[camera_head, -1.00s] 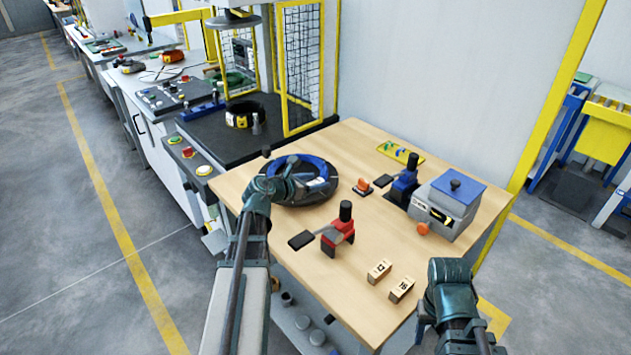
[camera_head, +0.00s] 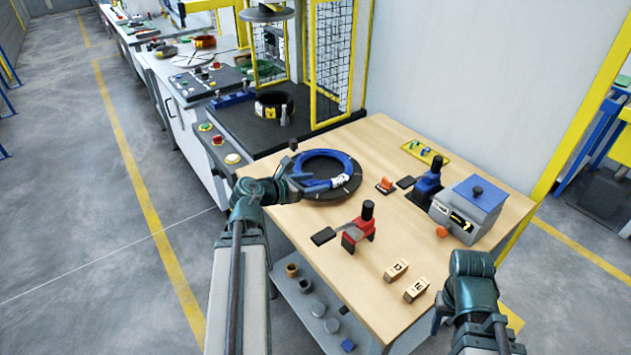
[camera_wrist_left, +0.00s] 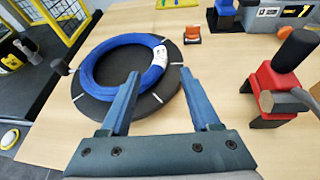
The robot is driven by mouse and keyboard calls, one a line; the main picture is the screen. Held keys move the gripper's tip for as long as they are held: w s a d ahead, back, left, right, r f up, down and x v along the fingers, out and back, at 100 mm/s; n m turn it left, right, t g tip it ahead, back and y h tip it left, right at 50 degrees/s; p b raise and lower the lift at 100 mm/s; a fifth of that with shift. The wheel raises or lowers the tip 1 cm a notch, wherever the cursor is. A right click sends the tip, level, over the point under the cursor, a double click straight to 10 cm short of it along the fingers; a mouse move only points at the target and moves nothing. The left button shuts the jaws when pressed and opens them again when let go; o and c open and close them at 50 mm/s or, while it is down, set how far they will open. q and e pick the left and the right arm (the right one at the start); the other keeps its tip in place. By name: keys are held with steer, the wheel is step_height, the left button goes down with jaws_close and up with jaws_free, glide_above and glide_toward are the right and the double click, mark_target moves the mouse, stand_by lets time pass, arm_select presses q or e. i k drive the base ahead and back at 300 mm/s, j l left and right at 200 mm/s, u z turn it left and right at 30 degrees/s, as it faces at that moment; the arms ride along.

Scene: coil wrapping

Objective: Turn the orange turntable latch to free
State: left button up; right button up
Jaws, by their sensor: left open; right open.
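The orange latch (camera_head: 385,185) is a small block on the wooden table, just right of the black round turntable (camera_head: 346,188). It also shows in the left wrist view (camera_wrist_left: 192,35), beyond the turntable's rim. A blue cable coil (camera_head: 340,158) with a white label lies on the turntable. My left gripper (camera_head: 303,184) is open and empty at the turntable's near left side. In the left wrist view its two fingers (camera_wrist_left: 160,76) are apart, over the turntable's near part, with the latch farther off. My right gripper (camera_head: 462,305) is open by the table's front right, its fingertips mostly hidden.
A red toggle clamp (camera_head: 358,234) stands right of my left gripper, near the table's front edge. A blue clamp (camera_head: 428,180) and a grey box with blue lid (camera_head: 467,207) stand behind right. Two wooden blocks (camera_head: 406,280) lie near the front.

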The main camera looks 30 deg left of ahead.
mark_target(386, 184)
steer(key=k+j, duration=0.2)
steer(key=k, duration=0.3)
steer(key=k+j, duration=0.15)
steer(key=k, duration=0.3)
